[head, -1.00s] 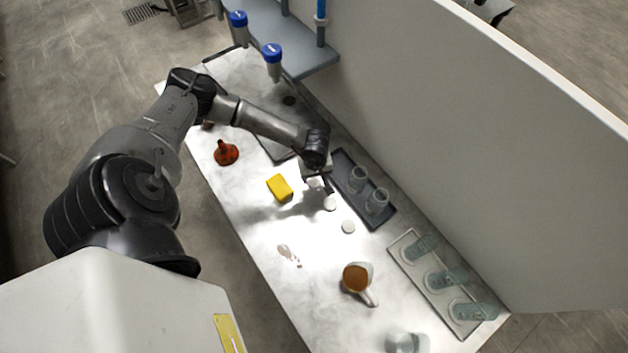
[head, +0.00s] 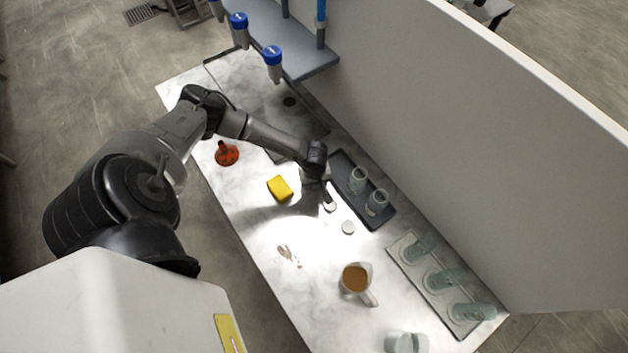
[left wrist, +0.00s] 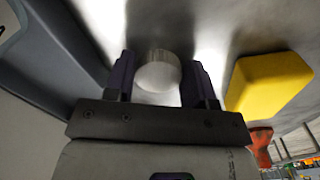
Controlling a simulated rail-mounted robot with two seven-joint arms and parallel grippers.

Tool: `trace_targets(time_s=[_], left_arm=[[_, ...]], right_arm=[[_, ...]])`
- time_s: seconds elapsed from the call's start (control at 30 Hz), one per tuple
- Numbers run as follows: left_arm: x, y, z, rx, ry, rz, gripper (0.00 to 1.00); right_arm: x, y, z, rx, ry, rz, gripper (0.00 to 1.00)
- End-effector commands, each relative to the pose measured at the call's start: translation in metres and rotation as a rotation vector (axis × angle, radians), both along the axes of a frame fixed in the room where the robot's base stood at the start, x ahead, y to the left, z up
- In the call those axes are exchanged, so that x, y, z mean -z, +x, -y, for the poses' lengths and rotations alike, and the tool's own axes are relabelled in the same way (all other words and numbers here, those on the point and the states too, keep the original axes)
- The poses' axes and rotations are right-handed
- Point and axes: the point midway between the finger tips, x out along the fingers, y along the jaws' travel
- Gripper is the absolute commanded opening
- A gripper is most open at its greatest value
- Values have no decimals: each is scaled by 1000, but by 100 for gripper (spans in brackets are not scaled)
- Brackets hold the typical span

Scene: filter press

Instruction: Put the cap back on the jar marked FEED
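My left gripper (head: 324,194) is low over the bench beside the dark tray. In the left wrist view, a round white cap (left wrist: 158,72) sits between its two fingers (left wrist: 158,80), close to both. Whether they press on it is unclear. Two open glass jars (head: 358,180) (head: 377,202) stand in the dark tray. No FEED marking is readable. My right gripper is not in view.
A yellow sponge (head: 280,188) and a red funnel (head: 227,153) lie left of the gripper. A cup of brown liquid (head: 356,279) stands nearer. A pale tray (head: 407,268) holds several glass vessels. A tall partition (head: 500,170) bounds the bench's right side.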

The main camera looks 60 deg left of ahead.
Motion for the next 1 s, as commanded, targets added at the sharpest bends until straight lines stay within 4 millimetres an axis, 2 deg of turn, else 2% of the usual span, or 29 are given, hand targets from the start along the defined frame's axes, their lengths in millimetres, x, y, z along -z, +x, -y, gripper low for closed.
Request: trace_targets(time_s=[0.03, 0.27, 0.63, 0.77, 0.87, 1.0], left_arm=[[0, 0, 0, 0, 0, 0, 45], [0, 0, 0, 0, 0, 0, 25], [-8, 0, -1, 1, 1, 0, 25], [-22, 0, -1, 2, 0, 2, 25], [-41, 1, -1, 2, 2, 4, 25], [-57, 10, 29, 5, -5, 4, 25]], right_arm=[[0, 0, 0, 0, 0, 0, 84], [0, 0, 0, -1, -1, 0, 84], [1, 0, 3, -7, -11, 1, 84], [2, 0, 3, -7, -11, 1, 84], [4, 0, 3, -7, -11, 1, 84], [8, 0, 2, -4, -6, 0, 84]])
